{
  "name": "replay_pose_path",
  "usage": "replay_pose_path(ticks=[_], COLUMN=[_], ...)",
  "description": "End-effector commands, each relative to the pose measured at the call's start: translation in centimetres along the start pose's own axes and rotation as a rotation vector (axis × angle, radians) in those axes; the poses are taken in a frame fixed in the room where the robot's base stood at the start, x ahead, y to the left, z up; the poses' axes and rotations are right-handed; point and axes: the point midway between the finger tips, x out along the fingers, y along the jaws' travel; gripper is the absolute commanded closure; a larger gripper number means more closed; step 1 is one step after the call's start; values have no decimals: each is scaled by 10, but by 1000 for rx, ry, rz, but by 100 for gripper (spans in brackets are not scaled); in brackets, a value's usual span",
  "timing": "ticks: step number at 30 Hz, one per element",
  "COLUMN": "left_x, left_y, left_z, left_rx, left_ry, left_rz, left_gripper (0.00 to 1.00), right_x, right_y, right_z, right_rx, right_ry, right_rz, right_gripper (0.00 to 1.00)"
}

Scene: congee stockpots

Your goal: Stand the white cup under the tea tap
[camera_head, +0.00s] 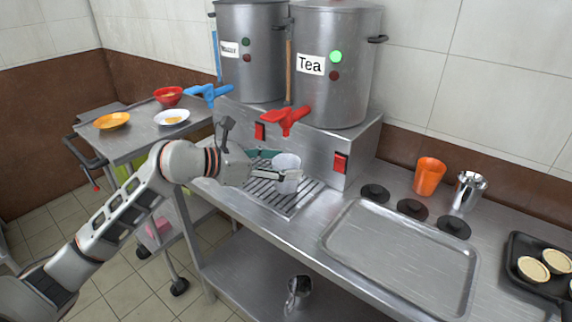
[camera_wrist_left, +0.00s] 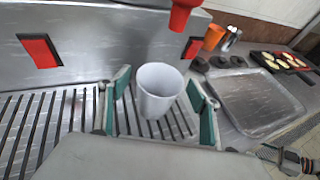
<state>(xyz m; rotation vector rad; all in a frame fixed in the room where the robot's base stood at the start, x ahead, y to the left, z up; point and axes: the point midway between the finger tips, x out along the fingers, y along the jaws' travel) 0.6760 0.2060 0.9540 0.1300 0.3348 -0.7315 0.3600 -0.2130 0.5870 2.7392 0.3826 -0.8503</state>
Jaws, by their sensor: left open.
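The white cup (camera_head: 287,172) stands upright on the slatted drip grate (camera_head: 283,203), beneath and near the red tea tap (camera_head: 285,119). The tap is on the steel pot labelled Tea (camera_head: 335,60). My left gripper (camera_head: 275,174) is at the cup, partly hiding it. In the left wrist view the white cup (camera_wrist_left: 159,90) sits between the two green-padded fingers of the open gripper (camera_wrist_left: 160,110), with gaps on both sides. The red tap nozzle (camera_wrist_left: 183,14) hangs above and slightly beyond the cup.
A second pot (camera_head: 250,50) with a blue tap (camera_head: 208,92) stands to the left. An orange cup (camera_head: 429,176), a steel cup (camera_head: 467,191) and black lids (camera_head: 411,209) stand at the right. An empty tray (camera_head: 402,256) lies in front. A cart (camera_head: 150,142) holds bowls.

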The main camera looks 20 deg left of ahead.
Motion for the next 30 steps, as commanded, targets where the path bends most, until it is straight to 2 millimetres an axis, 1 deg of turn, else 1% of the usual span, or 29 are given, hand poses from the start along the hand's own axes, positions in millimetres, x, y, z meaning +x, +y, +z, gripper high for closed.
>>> replay_pose_path(ticks=[1,9,12,15,18,21,30], left_x=[-11,-66,-83,-95,-102,-106,-106], left_y=[1,0,0,0,0,0,0], left_z=[0,-2,-2,-2,-1,0,0], left_rx=[4,3,3,1,0,1,1], left_ry=[2,4,4,4,3,1,0], left_rz=[3,2,2,1,0,0,0], left_gripper=[37,37,37,37,37,37,37], right_x=[0,0,0,0,0,0,0], right_y=[0,-1,-2,-2,-2,-2,-2], right_z=[-1,0,1,3,3,3,3], right_rx=[0,3,3,2,2,1,1], right_ry=[1,0,-2,-4,-5,-5,-5], right_rz=[0,-2,-3,-3,-4,-3,-3], right_gripper=[60,60,60,60,60,60,60])
